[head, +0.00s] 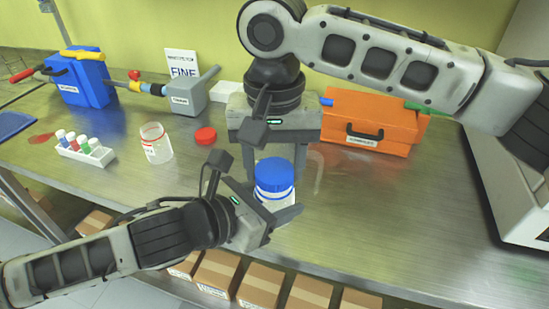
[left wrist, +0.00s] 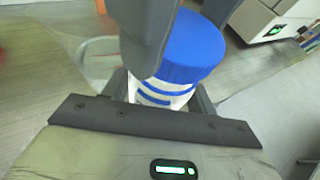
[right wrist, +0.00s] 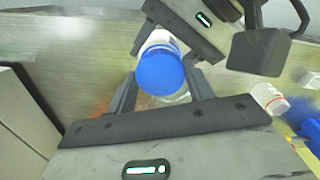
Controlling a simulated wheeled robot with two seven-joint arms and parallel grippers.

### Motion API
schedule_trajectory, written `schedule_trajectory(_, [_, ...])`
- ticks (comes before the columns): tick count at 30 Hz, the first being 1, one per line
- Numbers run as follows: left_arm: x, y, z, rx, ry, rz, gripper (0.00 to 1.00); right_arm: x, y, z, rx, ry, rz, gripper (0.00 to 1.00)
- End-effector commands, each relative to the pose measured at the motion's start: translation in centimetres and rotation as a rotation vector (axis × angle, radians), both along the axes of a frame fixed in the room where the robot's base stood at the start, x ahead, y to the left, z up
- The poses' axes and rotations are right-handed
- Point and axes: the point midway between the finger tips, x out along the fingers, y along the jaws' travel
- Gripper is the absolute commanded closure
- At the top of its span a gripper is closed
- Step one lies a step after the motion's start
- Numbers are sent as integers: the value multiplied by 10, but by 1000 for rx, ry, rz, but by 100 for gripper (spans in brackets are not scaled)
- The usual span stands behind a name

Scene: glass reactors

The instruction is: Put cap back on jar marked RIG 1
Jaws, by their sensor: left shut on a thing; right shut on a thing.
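A white jar (head: 278,200) with blue stripes and a blue cap (head: 274,172) stands upright above the bench front. The cap sits on its top; I cannot tell whether it is threaded. My left gripper (head: 272,212) is shut on the jar's body from the left; the jar also shows in the left wrist view (left wrist: 160,92). My right gripper (head: 276,170) reaches down from above and is shut on the blue cap, which also shows in the right wrist view (right wrist: 160,72). An open jar (head: 156,145) with red markings stands left, near a loose red cap (head: 205,135). Jar labels are not readable.
A white rack (head: 85,152) of capped vials stands at the left. A blue case (head: 80,82), a grey box (head: 188,97) and a FINE sign (head: 182,63) are behind. An orange case (head: 365,120) stands back right. The bench right of the grippers is clear.

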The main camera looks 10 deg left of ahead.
Motion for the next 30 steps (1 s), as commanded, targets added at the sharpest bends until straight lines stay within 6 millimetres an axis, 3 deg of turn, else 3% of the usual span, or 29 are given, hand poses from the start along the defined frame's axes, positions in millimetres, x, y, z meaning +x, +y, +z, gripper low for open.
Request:
schedule_trajectory(11, [0,0,1,-1,-1,0,84,0,0,-8,0,0,1,69])
schedule_trajectory(12, [0,0,1,-1,-1,0,100,0,0,-8,0,0,1,69])
schedule_trajectory(17, [0,0,0,-1,-1,0,100,-1,0,-8,0,2,-100,69])
schedule_trajectory(30, [0,0,0,0,0,0,100,0,3,-9,-3,3,-1194,69])
